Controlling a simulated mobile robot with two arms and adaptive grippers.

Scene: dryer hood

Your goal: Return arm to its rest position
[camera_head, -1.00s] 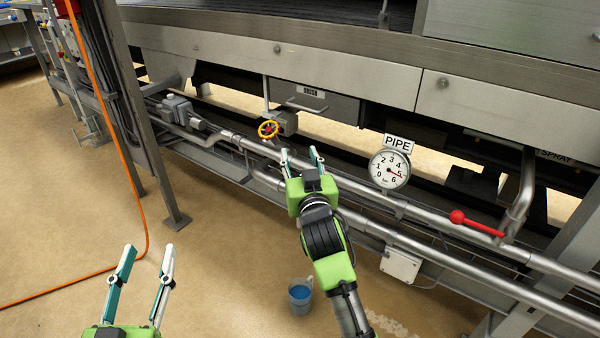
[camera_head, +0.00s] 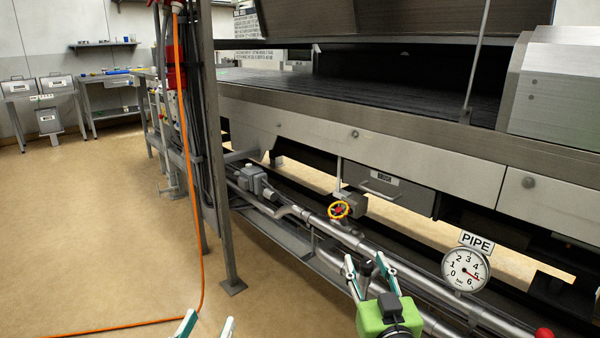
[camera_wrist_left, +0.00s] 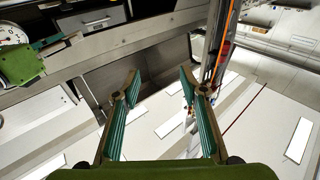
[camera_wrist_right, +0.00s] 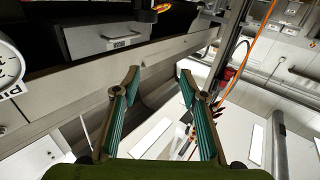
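My right gripper (camera_head: 371,279) is open and empty in the head view, low and right of centre, in front of the pipes. Its two teal-lined fingers stand apart in the right wrist view (camera_wrist_right: 158,82). My left gripper (camera_head: 207,328) shows only its fingertips at the bottom edge of the head view. In the left wrist view (camera_wrist_left: 158,85) its fingers are apart with nothing between them.
A pressure gauge (camera_head: 466,270) under a PIPE sign stands right of my right gripper. A red handle end (camera_head: 544,333) shows at the bottom right. A steel post (camera_head: 219,150) and an orange hose (camera_head: 190,200) stand left.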

